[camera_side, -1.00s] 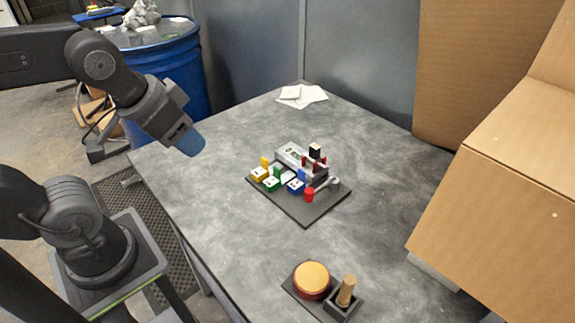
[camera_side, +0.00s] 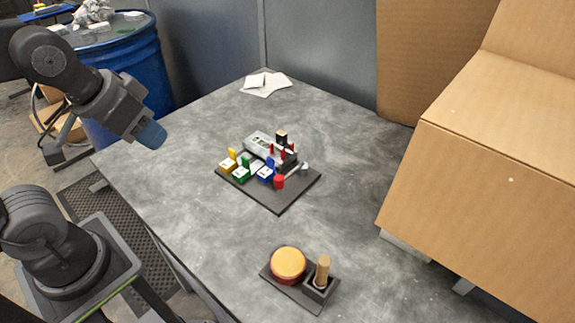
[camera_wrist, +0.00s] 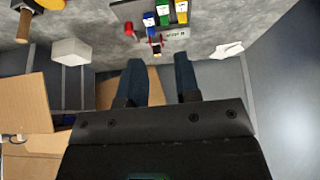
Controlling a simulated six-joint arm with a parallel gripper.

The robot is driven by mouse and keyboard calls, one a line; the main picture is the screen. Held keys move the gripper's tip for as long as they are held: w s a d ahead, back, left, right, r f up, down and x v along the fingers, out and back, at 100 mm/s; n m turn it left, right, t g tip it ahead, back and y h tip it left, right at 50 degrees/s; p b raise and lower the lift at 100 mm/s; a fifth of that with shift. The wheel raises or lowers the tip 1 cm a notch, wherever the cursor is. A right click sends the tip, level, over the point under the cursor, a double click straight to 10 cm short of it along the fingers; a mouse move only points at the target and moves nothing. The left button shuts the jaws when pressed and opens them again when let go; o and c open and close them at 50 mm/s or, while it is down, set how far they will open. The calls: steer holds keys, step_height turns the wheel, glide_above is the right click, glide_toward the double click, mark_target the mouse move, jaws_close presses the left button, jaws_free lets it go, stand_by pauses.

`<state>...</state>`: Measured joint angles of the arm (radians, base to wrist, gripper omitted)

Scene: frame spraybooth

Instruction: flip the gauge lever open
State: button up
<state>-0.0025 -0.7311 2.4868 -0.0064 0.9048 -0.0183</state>
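A dark base plate (camera_side: 280,203) lies on the table in the side view and carries a grey gauge box (camera_side: 262,141) with a small display. A small silver-grey piece, possibly the gauge lever (camera_side: 304,167), sticks out at the plate's right end; its position is hard to tell. In the wrist view the gauge box (camera_wrist: 176,34) is near the top, beyond the fingertips. My gripper (camera_side: 152,135) is above the table's left edge, well apart from the plate. In the wrist view its two blue fingers (camera_wrist: 159,65) are apart with nothing between them.
Yellow, green and blue switch blocks (camera_side: 265,174) and a red knob (camera_side: 279,182) crowd the plate's front. A round yellow-topped button (camera_side: 288,263) and wooden peg (camera_side: 322,271) stand nearer. Cardboard (camera_side: 480,180) borders the right. White papers (camera_side: 265,84) lie at the back.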

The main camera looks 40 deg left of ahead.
steer(key=w+n+g, duration=0.1)
steer(key=w+n, duration=0.1)
steer(key=w, duration=0.1)
steer(key=w+n+g, duration=0.1)
steer(key=w+n, duration=0.1)
steer(key=w, duration=0.1)
steer(key=shift+d+r+h, duration=0.15)
steer(key=shift+r+h, duration=0.05)
steer(key=shift+h, duration=0.2)
jaws_close()
steer(key=w+f+n+g+h, duration=0.1)
steer(key=w+f+n+g, duration=0.1)
steer(key=w+f+n, duration=0.2)
steer(key=w+a+f+n+g+h, duration=0.1)
steer(key=w+f+n+g+h, duration=0.1)
steer(key=w+f+n, duration=0.2)
steer(key=shift+w+n+g, duration=0.3)
steer(key=shift+w+n, duration=1.2)
steer(key=shift+w, duration=2.3)
